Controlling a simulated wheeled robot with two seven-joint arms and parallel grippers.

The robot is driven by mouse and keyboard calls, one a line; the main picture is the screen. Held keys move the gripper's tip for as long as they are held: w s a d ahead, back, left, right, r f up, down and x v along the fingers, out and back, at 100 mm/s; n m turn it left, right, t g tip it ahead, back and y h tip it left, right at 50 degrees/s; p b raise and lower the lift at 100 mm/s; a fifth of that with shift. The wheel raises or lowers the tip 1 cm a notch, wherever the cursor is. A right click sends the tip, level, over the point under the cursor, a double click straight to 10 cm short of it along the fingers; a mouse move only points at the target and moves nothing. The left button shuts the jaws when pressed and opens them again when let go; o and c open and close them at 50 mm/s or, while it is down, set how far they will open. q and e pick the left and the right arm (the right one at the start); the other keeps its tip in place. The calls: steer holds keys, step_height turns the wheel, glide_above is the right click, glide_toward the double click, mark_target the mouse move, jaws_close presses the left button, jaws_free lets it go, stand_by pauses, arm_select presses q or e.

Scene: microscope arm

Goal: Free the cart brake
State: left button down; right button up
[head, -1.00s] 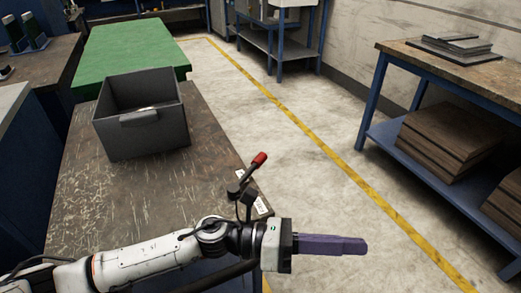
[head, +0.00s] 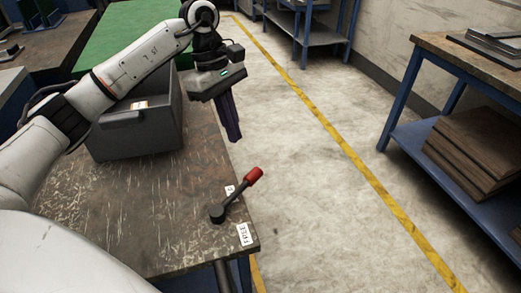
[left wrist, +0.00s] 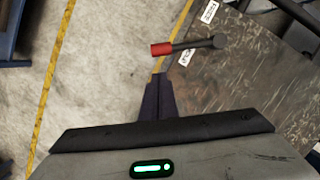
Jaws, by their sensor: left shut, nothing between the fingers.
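The brake lever (head: 235,196) stands at the right edge of the cart top (head: 160,225), a dark arm with a red grip (head: 254,174) slanting up and away over the edge. A FREE label (head: 246,234) lies at the near corner. A second label (head: 230,189), partly behind the lever, lies beside its arm. My left gripper (head: 234,138) has purple fingers, shut and empty, pointing down past the lever's far side, apart from it. In the left wrist view the fingertips (left wrist: 158,78) show just short of the red grip (left wrist: 161,49). My right gripper is out of view.
A grey bin (head: 135,135) stands on the cart behind my left arm. A green table top (head: 110,40) is beyond. A workbench with a blue shelf (head: 430,165) of brown boards stands at the right. The floor (head: 310,200) right of the cart is clear.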

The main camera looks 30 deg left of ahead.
mark_target(240, 191)
arm_select(q)
steer(key=x, duration=0.9)
steer(key=shift+s+d+f+p, duration=0.15)
steer(key=shift+s+f+p, duration=0.15)
steer(key=shift+s+f, duration=0.1)
